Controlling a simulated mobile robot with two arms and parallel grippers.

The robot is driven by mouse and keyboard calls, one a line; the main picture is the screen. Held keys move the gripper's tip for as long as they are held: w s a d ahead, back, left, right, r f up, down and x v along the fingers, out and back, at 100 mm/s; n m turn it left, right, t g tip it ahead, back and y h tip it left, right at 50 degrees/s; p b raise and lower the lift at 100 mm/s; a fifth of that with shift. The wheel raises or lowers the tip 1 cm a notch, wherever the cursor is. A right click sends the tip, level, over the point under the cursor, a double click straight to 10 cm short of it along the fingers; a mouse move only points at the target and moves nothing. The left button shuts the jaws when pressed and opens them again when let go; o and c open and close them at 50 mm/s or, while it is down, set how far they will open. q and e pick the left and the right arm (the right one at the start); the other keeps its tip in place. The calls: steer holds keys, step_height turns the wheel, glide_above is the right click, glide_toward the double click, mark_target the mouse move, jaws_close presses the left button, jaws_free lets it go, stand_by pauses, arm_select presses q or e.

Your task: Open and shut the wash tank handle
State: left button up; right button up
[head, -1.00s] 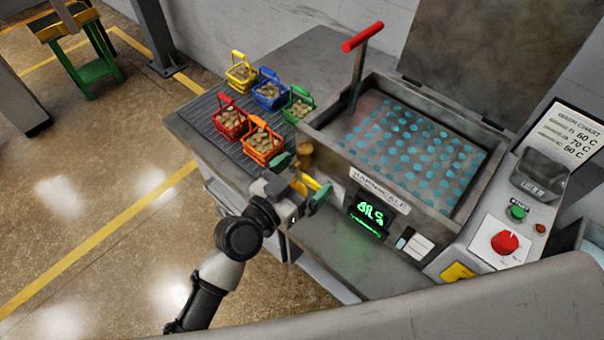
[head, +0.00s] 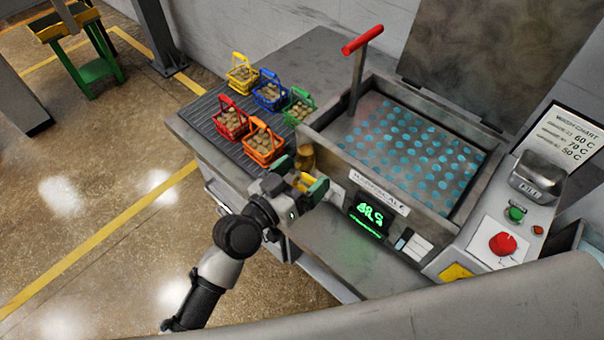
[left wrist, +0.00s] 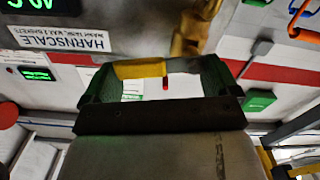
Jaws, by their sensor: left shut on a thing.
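The wash tank (head: 330,128) stands open at the right, with water and a perforated blue-dotted surface inside. On its front left corner is a brass valve (head: 305,157), also in the left wrist view (left wrist: 193,32). A yellow handle (head: 308,179) is beside the valve; it also shows in the left wrist view (left wrist: 140,69). My left gripper (head: 301,177) is at the valve, its green-padded fingers shut on the yellow handle, which sits nearer one finger in the left wrist view (left wrist: 163,88). The fingers partly hide the handle in the head view. My right gripper is not in view.
Several coloured baskets of parts (head: 262,143) stand on the ribbed shelf (head: 190,118) left of the tank. A red-topped T-handle (head: 362,40) rises at the tank's back left. A display (head: 368,213) and a red knob (head: 502,243) are on the front.

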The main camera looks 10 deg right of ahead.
mark_target(295, 152)
arm_select(q)
steer(key=n, duration=0.2)
steer(key=r+n+p, duration=0.1)
steer(key=shift+w+a+n, duration=0.2)
steer(key=shift+w+n, duration=0.1)
steer(key=shift+n, duration=0.1)
steer(key=n, duration=0.3)
steer(key=shift+w+a+r+n+p, duration=0.25)
steer(key=shift+w+a+n+p, duration=0.05)
steer(key=shift+w+p, duration=0.1)
steer(key=n, duration=0.3)
steer(key=w+n, duration=0.1)
steer(key=shift+a+r+p, duration=0.1)
steer(key=shift+a+p, duration=0.2)
steer(key=shift+a, duration=0.1)
steer(key=shift+w+a+n, duration=0.15)
steer(key=shift+w+n, duration=0.05)
steer(key=shift+n, duration=0.8)
steer(key=shift+w+a+n, duration=0.15)
steer(key=shift+n, duration=0.85)
